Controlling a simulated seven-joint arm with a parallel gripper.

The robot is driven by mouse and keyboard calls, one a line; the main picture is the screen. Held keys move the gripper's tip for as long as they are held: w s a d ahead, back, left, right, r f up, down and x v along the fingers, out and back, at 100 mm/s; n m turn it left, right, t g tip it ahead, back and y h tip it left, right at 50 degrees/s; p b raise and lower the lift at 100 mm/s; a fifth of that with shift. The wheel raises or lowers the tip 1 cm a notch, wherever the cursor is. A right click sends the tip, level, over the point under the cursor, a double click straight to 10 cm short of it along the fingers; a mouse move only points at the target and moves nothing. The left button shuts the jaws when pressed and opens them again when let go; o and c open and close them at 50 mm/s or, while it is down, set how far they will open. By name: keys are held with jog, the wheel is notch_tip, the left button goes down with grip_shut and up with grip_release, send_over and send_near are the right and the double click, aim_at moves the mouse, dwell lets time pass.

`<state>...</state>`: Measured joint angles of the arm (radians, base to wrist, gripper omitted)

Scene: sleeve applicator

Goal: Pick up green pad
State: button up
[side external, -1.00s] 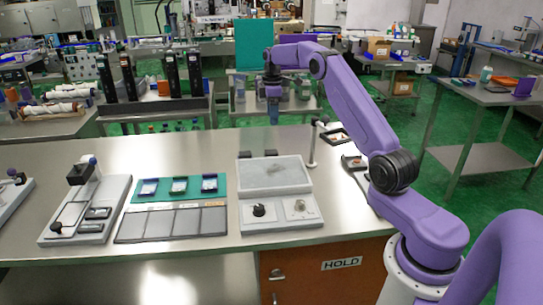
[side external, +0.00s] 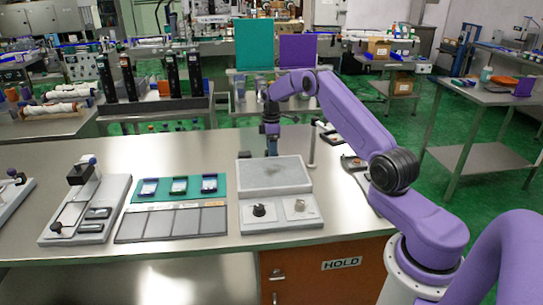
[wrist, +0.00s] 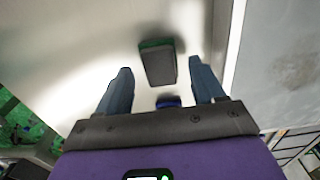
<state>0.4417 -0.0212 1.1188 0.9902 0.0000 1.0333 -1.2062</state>
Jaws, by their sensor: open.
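In the wrist view a dark grey block with a green edge (wrist: 157,65) lies on the steel bench ahead of my gripper (wrist: 162,80), between the lines of its two fingers. It is the likely green pad. A small blue-edged piece (wrist: 167,101) shows nearer the gripper's palm. My gripper is open, with nothing visibly held between the fingers. In the side view my gripper (side external: 271,150) points down just behind the grey-topped device (side external: 274,175).
The device's raised grey plate (wrist: 275,60) is close on the right in the wrist view. A thin post (side external: 312,150) stands right of the gripper in the side view. Left are a green tray (side external: 178,198), dark panels (side external: 172,224) and a lever fixture (side external: 85,205). Bench behind the tray is clear.

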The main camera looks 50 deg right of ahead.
jog(key=shift+f, duration=0.5)
jog(key=c, duration=1.1)
jog(key=shift+r, duration=0.15)
jog(key=shift+c, duration=0.2)
jog(key=shift+r, duration=0.65)
jog(key=s+a+r, duration=0.3)
jog(key=s+r, duration=0.2)
jog(key=s, duration=0.1)
jog(key=s+a+r, duration=0.2)
jog(key=s+r, duration=0.4)
jog(key=shift+s+a+r, duration=0.25)
jog(key=shift+s+a, duration=0.15)
